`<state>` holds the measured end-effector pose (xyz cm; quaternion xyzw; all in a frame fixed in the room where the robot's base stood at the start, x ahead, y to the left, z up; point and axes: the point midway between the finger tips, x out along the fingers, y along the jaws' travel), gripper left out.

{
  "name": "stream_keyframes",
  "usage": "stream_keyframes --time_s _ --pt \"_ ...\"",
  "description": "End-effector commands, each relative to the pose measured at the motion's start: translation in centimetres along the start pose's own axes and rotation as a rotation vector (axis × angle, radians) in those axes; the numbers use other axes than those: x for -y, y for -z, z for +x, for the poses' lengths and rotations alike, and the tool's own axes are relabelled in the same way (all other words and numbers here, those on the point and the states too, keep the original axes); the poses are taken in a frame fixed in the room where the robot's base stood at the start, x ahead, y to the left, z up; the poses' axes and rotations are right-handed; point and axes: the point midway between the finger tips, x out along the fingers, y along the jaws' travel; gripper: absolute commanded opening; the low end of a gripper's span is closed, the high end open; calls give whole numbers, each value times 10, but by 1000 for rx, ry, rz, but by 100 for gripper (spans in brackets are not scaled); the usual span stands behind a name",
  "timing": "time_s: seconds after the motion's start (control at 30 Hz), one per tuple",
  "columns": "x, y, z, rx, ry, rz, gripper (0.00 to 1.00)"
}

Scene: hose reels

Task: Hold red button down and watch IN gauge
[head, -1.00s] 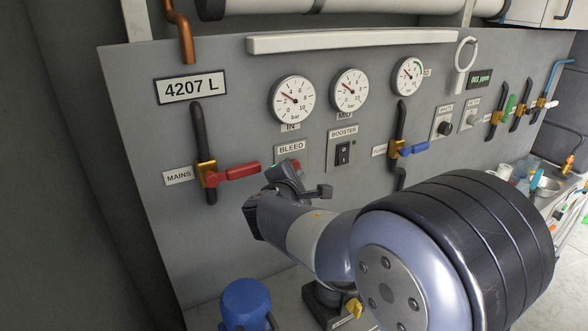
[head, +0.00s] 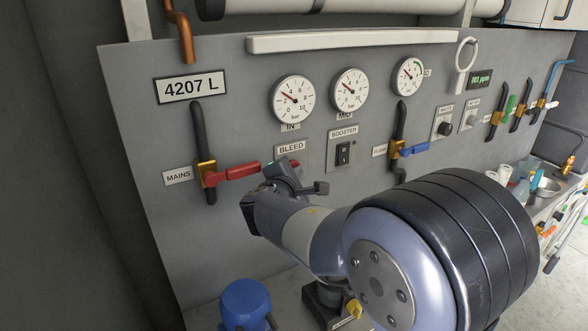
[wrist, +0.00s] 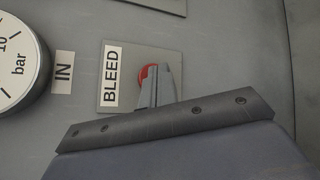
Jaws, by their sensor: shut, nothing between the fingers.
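The red button (wrist: 145,76) sits on the BLEED plate (wrist: 112,100) and is partly hidden behind my gripper. My gripper (wrist: 158,72) is shut and empty, its tips overlapping the button in the wrist view. I cannot tell whether they touch it or how far it is pressed. In the head view my gripper (head: 287,166) is just below the BLEED label, and a bit of red shows beside it. The IN gauge (head: 293,99) is above, its red needle pointing up-left near the 2. In the wrist view only the edge of the IN gauge (wrist: 15,60) shows.
The red-handled MAINS valve (head: 230,173) is close left of my gripper. The BOOSTER switch (head: 343,153) and blue-handled valve (head: 413,150) are to the right. The MID gauge (head: 349,91) and another gauge (head: 408,76) are alongside IN. A blue object (head: 245,303) stands below.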

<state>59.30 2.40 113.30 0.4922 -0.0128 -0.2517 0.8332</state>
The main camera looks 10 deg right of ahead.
Motion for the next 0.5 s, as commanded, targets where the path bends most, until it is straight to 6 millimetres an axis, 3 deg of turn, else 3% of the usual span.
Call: stream_keyframes --time_s 0.5 --pt "-3 4 4 -1 0 -1 0"
